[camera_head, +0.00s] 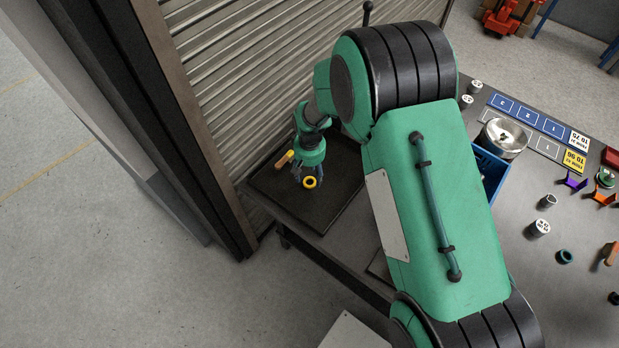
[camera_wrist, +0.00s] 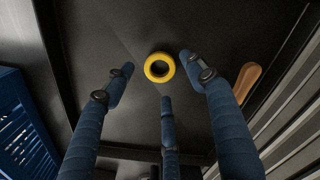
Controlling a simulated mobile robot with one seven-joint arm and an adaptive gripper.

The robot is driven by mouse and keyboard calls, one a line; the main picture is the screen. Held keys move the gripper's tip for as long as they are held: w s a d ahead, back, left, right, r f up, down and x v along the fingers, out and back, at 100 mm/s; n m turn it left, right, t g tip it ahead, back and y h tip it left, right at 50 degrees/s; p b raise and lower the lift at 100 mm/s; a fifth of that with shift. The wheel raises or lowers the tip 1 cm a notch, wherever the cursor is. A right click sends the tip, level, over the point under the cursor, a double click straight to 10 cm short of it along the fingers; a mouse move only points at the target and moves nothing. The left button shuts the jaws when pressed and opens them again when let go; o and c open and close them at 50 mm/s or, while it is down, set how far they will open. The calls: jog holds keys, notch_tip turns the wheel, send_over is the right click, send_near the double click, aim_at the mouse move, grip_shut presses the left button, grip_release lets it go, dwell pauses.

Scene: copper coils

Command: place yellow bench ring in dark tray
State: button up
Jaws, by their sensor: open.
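The yellow ring (camera_head: 309,182) lies flat in the dark tray (camera_head: 335,205) at the left end of the bench. In the wrist view the ring (camera_wrist: 159,67) rests on the tray floor (camera_wrist: 110,30), apart from the tray walls. My gripper (camera_head: 308,172) is over the tray beside the ring. In the wrist view my gripper (camera_wrist: 158,85) has its three blue fingers spread open, with nothing between them. The ring sits just beyond the fingertips, and I see no finger clearly touching it.
An orange-brown handle-like piece (camera_wrist: 247,80) lies in the tray to the right of the fingers. A blue crate (camera_head: 490,172) stands on the bench, partly hidden by my arm. Several small parts lie at the right. A slatted shutter (camera_head: 240,70) rises behind the tray.

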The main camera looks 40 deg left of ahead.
notch_tip(320, 180, up, 9)
jog(key=shift+r, duration=0.15)
dwell(0.8)
dwell(0.4)
